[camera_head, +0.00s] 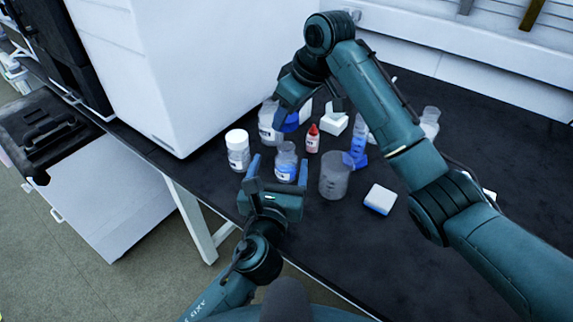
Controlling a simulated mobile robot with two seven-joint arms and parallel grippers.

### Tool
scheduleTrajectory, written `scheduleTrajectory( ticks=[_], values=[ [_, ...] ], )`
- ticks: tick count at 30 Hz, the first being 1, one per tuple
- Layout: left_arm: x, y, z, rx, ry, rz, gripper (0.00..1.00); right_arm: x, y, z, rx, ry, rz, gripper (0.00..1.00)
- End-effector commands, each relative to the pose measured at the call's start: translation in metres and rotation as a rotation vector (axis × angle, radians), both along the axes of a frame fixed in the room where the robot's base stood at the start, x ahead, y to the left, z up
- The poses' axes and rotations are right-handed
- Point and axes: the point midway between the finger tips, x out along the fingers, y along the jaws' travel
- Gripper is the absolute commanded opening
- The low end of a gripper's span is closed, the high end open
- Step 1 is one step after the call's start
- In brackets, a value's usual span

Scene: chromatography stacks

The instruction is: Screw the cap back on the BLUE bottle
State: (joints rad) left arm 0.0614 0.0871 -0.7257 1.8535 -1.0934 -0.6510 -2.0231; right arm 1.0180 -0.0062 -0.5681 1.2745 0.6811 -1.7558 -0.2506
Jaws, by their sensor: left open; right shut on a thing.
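The blue bottle (286,163) is a small clear bottle with a blue-marked label, standing upright on the black bench with no cap visible on its neck. My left gripper (279,170) is open, its two fingers on either side of the bottle's near side; I cannot tell if they touch it. My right gripper (298,112) is above and behind the bottle, partly hidden by its own wrist. It is shut on what looks like the blue cap (291,122), which is held apart from the bottle.
A white jar (237,150) stands left, a larger clear bottle (267,124) behind. A red-capped dropper bottle (313,139), a beaker (335,175) and a blue-based cylinder (358,150) stand right. A white-and-blue block (380,199) lies farther right. The bench (350,245) is clear in front.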

Motion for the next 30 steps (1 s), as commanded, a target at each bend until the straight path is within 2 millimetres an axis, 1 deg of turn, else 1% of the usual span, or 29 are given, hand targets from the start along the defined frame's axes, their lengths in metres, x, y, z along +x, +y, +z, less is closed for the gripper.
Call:
scheduleTrajectory(
  ticks=[5,14,18,21,25,30],
  values=[
    [0.000,0.000,-0.021,0.004,0.004,0.002,0.76,0.000,0.000,0.000,0.000,0.000,0.000,0.25],
    [0.000,0.001,-0.080,0.009,0.004,-0.001,0.76,0.000,0.000,0.000,0.000,0.000,0.000,0.25],
    [0.029,-0.004,-0.078,0.002,-0.001,0.000,0.76,0.000,0.000,0.000,0.000,0.000,0.000,0.25],
    [0.046,-0.007,-0.078,0.001,0.000,0.001,0.76,0.000,0.000,0.000,0.000,0.000,0.000,0.25],
    [0.062,-0.009,-0.078,0.001,0.001,0.000,0.76,0.000,0.000,0.000,0.000,0.000,0.000,0.25],
    [0.073,-0.011,-0.079,0.000,0.002,0.000,0.76,0.000,0.000,0.000,0.000,0.000,0.000,0.25]
  ],
)
